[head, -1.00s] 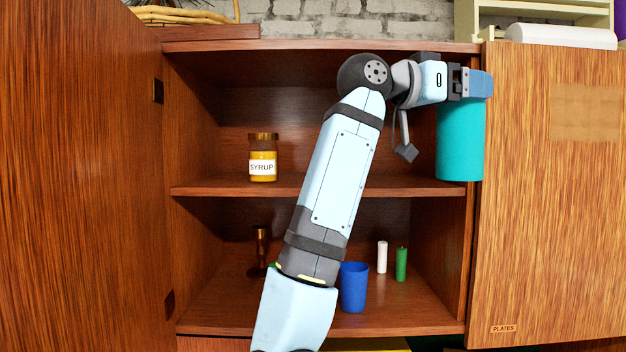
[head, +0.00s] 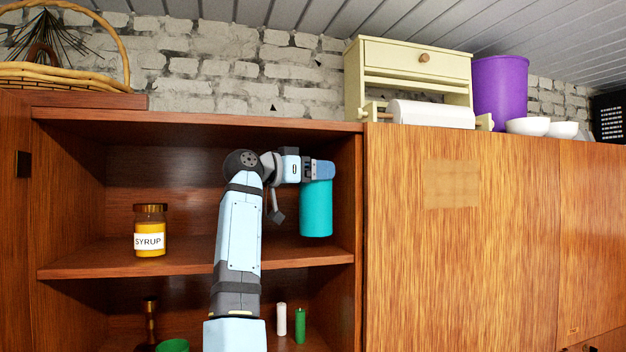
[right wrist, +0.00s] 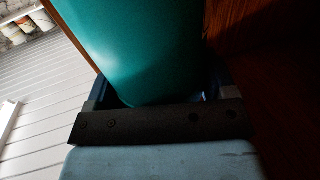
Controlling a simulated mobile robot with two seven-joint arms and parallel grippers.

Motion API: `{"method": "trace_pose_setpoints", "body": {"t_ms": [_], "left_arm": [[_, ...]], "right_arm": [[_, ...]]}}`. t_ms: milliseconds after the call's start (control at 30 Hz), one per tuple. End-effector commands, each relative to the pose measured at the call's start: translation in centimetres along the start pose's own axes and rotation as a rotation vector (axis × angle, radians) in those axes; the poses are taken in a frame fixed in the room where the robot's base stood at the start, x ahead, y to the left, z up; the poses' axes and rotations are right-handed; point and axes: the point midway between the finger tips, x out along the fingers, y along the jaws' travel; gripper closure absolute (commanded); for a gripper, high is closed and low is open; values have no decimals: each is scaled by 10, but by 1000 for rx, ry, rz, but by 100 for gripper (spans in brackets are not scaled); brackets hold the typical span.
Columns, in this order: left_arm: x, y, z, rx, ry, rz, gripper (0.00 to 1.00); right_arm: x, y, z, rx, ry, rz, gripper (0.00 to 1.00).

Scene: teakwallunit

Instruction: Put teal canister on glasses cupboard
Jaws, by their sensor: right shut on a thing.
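The teal canister (head: 316,209) is a plain upright cylinder at the right end of the open cupboard's upper compartment in the head view. My right gripper (head: 318,170) is shut on its upper end. The canister's bottom shows a little above the front edge of the shelf (head: 200,262); I cannot tell whether it touches. In the right wrist view the canister (right wrist: 135,45) fills the space between the fingers. Which cupboard is for glasses is not marked in view; the cupboard top (head: 210,118) shows above. My left gripper is not in view.
A syrup jar (head: 150,232) stands on the upper shelf at left. White (head: 282,319) and green (head: 300,325) candles stand below. On top are a wicker basket (head: 70,75), a cream drawer unit (head: 415,60), a purple bin (head: 499,88) and white bowls (head: 528,126). The top between basket and drawer unit looks clear.

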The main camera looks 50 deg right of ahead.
Motion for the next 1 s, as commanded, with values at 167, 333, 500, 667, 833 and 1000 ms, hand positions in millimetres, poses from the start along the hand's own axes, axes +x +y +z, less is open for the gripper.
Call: {"method": "trace_pose_setpoints", "body": {"t_ms": [167, 333, 500, 667, 833, 1000], "left_arm": [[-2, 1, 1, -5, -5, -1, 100], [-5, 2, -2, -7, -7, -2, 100], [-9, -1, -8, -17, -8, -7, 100], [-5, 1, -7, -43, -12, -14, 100], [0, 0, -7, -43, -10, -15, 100], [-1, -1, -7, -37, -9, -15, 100]], "right_arm": [[2, -7, 0, 2, 0, 0, 95], [2, -7, 6, 0, 1, 1, 95], [2, -7, 26, 0, 2, 1, 95], [2, -6, 34, 1, 1, 0, 95], [1, -6, 34, 2, 1, 0, 95], [1, -6, 38, 2, 1, -1, 95]]}}
